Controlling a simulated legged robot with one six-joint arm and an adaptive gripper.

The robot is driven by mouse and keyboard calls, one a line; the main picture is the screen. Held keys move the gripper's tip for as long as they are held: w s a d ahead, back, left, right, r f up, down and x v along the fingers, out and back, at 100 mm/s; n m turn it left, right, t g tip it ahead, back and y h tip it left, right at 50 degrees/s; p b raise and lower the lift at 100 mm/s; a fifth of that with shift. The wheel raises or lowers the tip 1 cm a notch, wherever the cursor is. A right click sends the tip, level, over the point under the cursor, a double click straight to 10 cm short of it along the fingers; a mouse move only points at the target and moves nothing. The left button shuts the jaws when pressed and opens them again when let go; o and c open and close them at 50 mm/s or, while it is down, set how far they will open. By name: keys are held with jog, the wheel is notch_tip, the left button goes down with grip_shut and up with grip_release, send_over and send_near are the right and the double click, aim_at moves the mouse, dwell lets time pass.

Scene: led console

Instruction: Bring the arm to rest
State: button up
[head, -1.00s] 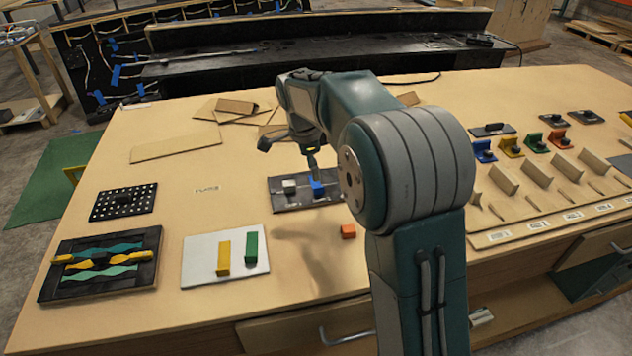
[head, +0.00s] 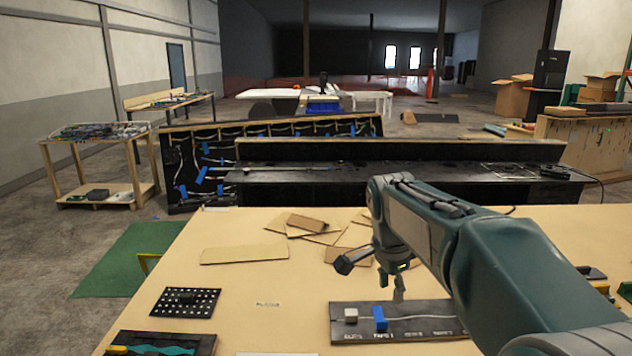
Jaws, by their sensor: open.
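In the head view my arm (head: 520,270) reaches in from the lower right, bent at the elbow, with its end hanging down over the table. My gripper (head: 398,288) is open and points down, in front of or above the dark board (head: 425,332) with a white block (head: 351,316) and a blue block (head: 380,318) on it. The gap between the fingertips and the board is hard to judge. Nothing shows in the gripper. The arm hides the right part of the table.
Loose cardboard pieces (head: 245,254) lie on the wooden table (head: 215,285) behind the board. A long black console (head: 400,183) stands behind the table. The table between is clear.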

jog(key=s+f+n+t, duration=0.1)
jog(key=s+n, duration=0.5)
jog(key=s, duration=0.6)
jog(key=s+d+f+n+t+y, duration=0.1)
jog(key=s+f+n+t, duration=0.1)
jog(key=s+n, duration=0.5)
jog(key=s+t, duration=0.1)
jog(key=s, duration=0.3)
jog(key=shift+s+d+f+n, duration=0.15)
jog(key=shift+s+f+n, duration=0.1)
jog(key=shift+s+n, duration=0.1)
